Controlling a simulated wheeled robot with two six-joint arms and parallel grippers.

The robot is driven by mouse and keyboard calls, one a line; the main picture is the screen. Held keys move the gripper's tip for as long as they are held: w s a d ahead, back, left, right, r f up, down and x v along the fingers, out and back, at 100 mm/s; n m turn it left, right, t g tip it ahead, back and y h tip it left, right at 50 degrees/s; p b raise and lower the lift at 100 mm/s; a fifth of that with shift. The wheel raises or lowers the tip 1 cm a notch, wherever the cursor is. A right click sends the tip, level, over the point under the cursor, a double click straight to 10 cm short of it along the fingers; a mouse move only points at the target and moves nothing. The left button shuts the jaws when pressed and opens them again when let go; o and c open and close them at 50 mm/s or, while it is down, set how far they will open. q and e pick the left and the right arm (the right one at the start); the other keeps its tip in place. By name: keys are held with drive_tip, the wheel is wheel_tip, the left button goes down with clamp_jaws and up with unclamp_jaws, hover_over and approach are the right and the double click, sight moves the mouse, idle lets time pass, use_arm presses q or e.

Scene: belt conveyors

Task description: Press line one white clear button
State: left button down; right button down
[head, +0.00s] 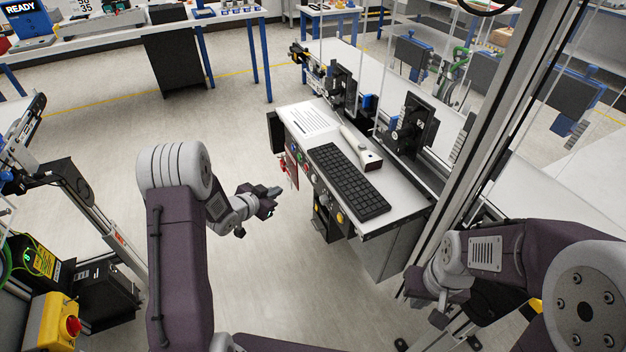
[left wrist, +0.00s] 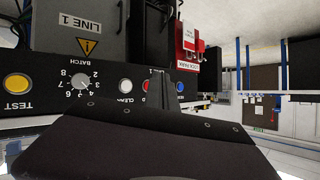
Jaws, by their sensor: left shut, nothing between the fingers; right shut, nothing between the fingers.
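In the left wrist view, a dark control panel (left wrist: 50,92) appears upside down. The round white CLEAR button (left wrist: 125,86) sits between the BATCH dial (left wrist: 82,80) and a red button (left wrist: 147,86). A LINE 1 label (left wrist: 78,20) is on the panel's grey part. My left gripper (left wrist: 162,88) is shut and empty; its fingers partly cover the red button, right of the white one. In the head view my left gripper (head: 274,192) is in front of the console, apart from it. My right gripper (head: 418,286) is shut, low at the right.
A yellow TEST button (left wrist: 17,84) and a blue button (left wrist: 180,87) share the panel. A red lock-station box (left wrist: 188,45) is beside it. On the console top lie a keyboard (head: 348,182), a scanner (head: 362,150) and a paper sheet (head: 312,120). Open floor is left of the console.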

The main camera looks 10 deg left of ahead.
sight(313, 179)
use_arm(q)
drive_tip(key=w+d+b, duration=0.1)
drive_tip(key=w+d, duration=0.3)
drive_tip(key=d, duration=0.3)
drive_tip(key=shift+w+d, duration=0.15)
drive_tip(key=shift+w, duration=0.25)
drive_tip(key=shift+d+r, duration=0.1)
drive_tip(key=shift+d, duration=0.05)
idle(1.7)
drive_tip(key=shift+w+d, duration=0.2)
drive_tip(key=shift+d, duration=0.05)
drive_tip(key=shift+w+d+b, duration=0.25)
drive_tip(key=shift+d+b, duration=0.05)
drive_tip(key=shift+b, duration=0.05)
idle(0.8)
drive_tip(key=shift+s+a, duration=0.45)
drive_tip(key=shift+a, duration=0.2)
